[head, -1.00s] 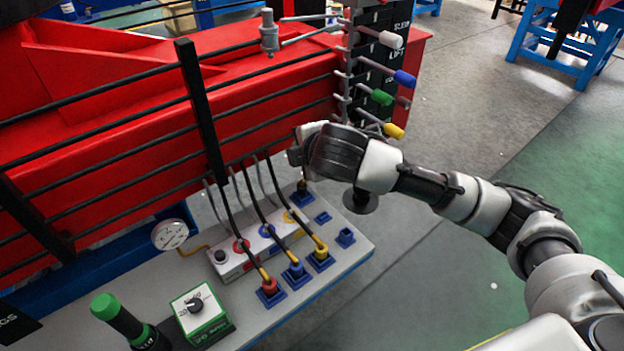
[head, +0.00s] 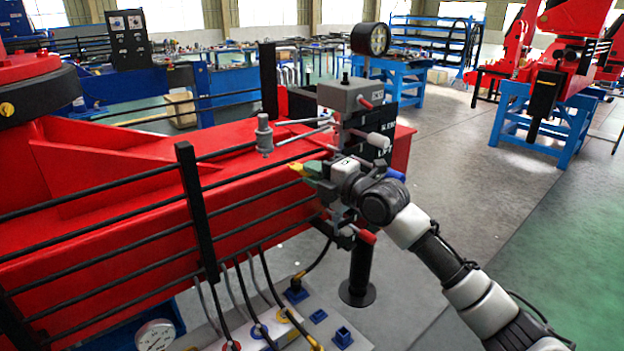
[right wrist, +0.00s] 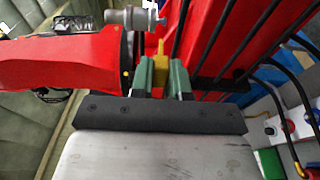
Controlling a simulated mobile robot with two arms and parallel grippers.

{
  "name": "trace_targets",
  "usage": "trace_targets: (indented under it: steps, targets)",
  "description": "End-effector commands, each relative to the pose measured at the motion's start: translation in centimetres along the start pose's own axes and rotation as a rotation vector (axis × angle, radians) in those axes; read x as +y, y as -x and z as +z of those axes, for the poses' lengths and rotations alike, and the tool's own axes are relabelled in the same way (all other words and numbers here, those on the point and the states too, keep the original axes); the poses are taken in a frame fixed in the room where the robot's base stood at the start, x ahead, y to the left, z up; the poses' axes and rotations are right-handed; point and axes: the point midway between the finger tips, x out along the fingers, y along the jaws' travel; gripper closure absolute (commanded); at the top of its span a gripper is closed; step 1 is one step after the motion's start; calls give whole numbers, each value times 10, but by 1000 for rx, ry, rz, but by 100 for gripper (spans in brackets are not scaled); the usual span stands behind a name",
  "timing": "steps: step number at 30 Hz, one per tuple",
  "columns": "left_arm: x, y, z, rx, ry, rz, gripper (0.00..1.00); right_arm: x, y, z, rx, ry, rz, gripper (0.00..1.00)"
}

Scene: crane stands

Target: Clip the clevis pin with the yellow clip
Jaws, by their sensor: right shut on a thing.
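My right gripper (head: 308,170) is beside the black lever panel, in front of the red beam. In the right wrist view its two green fingers (right wrist: 160,78) are shut on a small yellow piece, the yellow clip (right wrist: 160,57), which sticks out past the fingertips. The clip's tip also shows in the head view (head: 296,167). A grey upright cylinder with rods, which looks like the clevis pin fitting (head: 264,135), stands on the beam, apart from the clip. It also shows in the right wrist view (right wrist: 130,17). My left gripper is out of view.
The red beam (head: 130,215) carries black hoses and a black upright bar (head: 200,210). The lever panel has white (head: 378,140), blue (head: 394,174) and red (head: 366,236) knobs close to my gripper. A pressure gauge (head: 155,334) is at lower left. Open floor lies to the right.

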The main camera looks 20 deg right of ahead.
Motion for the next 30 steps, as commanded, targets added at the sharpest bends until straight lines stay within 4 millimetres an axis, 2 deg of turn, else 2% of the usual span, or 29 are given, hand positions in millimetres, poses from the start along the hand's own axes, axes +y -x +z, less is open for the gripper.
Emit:
trace_targets:
  steps: [5, 18, 30]
  targets:
    - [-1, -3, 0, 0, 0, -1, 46, -1, 2, 2, -11, 4, 3, 100]
    - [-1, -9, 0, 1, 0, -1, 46, 0, -32, 1, -8, 1, 3, 100]
    - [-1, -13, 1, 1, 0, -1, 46, 0, -46, 1, -8, 1, 2, 100]
